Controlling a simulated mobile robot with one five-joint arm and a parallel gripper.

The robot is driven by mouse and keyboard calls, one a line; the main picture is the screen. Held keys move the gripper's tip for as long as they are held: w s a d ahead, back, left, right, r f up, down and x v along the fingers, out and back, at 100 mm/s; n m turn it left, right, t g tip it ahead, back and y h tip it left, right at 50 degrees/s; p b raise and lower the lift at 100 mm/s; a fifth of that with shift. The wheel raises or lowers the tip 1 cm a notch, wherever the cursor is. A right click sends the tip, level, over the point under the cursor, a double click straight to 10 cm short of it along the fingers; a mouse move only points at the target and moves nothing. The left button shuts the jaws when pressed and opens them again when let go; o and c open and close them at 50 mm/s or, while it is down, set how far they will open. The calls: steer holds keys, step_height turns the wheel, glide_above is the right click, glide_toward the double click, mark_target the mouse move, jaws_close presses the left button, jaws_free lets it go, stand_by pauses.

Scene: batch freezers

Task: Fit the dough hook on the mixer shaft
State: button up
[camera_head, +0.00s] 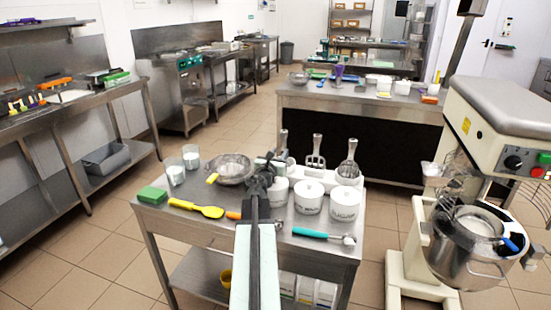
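The mixer (513,108) stands at the right, with a cream body and a grey head cover. Its steel bowl (462,258) hangs under the head; I cannot make out the shaft. Several metal mixing tools stand upright in a white holder on the steel table: a slim grey one (284,142), a looped one (315,152) and a broad one (348,156). I cannot tell for sure which is the dough hook. My dark gripper (262,168) is over the table, left of these tools and beside the metal bowl. Its fingers are too small and dark to read.
On the steel table (190,222) lie a metal bowl (231,168), white lidded tubs (309,198), a yellow spatula (198,208), a green sponge (152,195) and a turquoise-handled scoop (310,233). A second counter (360,98) stands behind. Tiled floor is free at the left.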

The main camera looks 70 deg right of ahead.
mark_target(283, 146)
steer(key=d, duration=0.4)
steer(key=shift+w+d, duration=0.4)
steer(key=shift+s+d, duration=0.15)
steer(key=shift+d, duration=0.8)
jaws_close()
steer(key=c, duration=0.6)
jaws_free()
steer(key=shift+c, duration=0.2)
jaws_close()
step_height(283, 146, up, 5)
steer(key=p, duration=0.5)
steer(key=shift+r, duration=0.1)
steer(key=shift+a, duration=0.1)
